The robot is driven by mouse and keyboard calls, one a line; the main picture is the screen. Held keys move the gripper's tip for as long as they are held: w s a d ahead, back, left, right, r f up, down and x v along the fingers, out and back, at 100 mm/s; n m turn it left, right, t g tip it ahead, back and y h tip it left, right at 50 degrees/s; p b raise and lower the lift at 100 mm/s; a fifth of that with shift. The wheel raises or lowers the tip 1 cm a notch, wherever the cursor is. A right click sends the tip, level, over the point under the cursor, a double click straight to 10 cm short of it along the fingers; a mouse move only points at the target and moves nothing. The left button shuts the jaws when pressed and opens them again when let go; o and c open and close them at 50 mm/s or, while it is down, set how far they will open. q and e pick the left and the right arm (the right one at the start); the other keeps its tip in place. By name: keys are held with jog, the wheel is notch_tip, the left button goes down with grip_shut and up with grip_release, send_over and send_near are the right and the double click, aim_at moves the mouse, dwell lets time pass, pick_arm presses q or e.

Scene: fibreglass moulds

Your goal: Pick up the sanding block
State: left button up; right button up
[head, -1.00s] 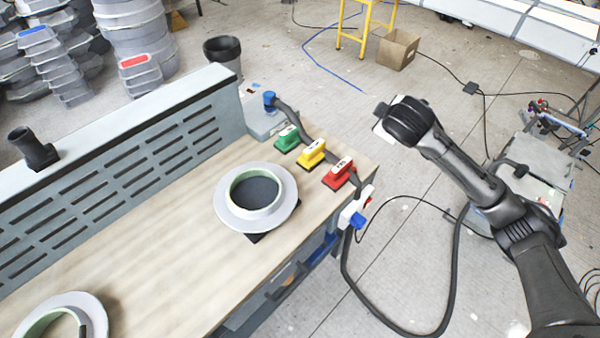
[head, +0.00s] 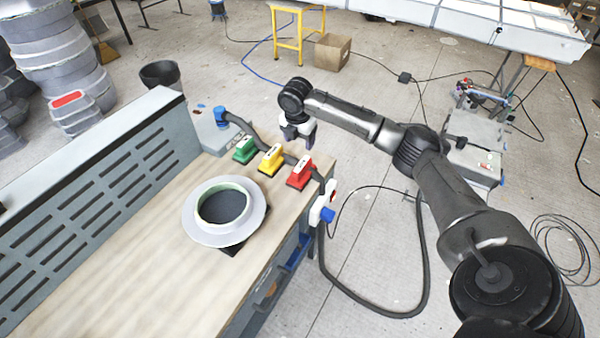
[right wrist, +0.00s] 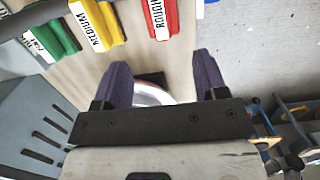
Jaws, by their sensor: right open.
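Three sanding blocks stand in a row near the bench's far right end: green (head: 244,149), yellow (head: 270,159) and red (head: 300,172). In the right wrist view, the yellow block (right wrist: 97,22) is labelled MEDIUM and the red block (right wrist: 162,18) is labelled ROUGH. The green block (right wrist: 50,42) has a label I cannot read fully. My right gripper (head: 299,132) is above and beyond the blocks in the head view, pointing down. In the right wrist view its fingers (right wrist: 163,80) are apart and empty. My left gripper is not in view.
A round flanged mould (head: 224,212) sits on the wooden bench (head: 150,270), nearer than the blocks. A dark hose (head: 250,130) runs behind the blocks. A slotted grey panel (head: 100,175) borders the bench's left side. A white-and-blue fitting (head: 322,210) is at the right edge.

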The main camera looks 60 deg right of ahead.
send_over(302, 164)
jog(key=f, duration=0.7)
jog(key=shift+s+a+f+b, duration=0.1)
jog(key=shift+a+f+b, duration=0.2)
jog(key=shift+a+b, duration=0.1)
jog(key=shift+d+f+b, duration=0.2)
jog(key=shift+d+f, duration=0.05)
jog(key=shift+f, duration=1.2)
jog(key=shift+d+f+b, duration=0.15)
jog(key=shift+d+f, duration=0.05)
jog(key=shift+f, duration=1.2)
jog(key=shift+c, duration=0.4)
jog(key=c, duration=1)
jog(key=shift+r, duration=0.1)
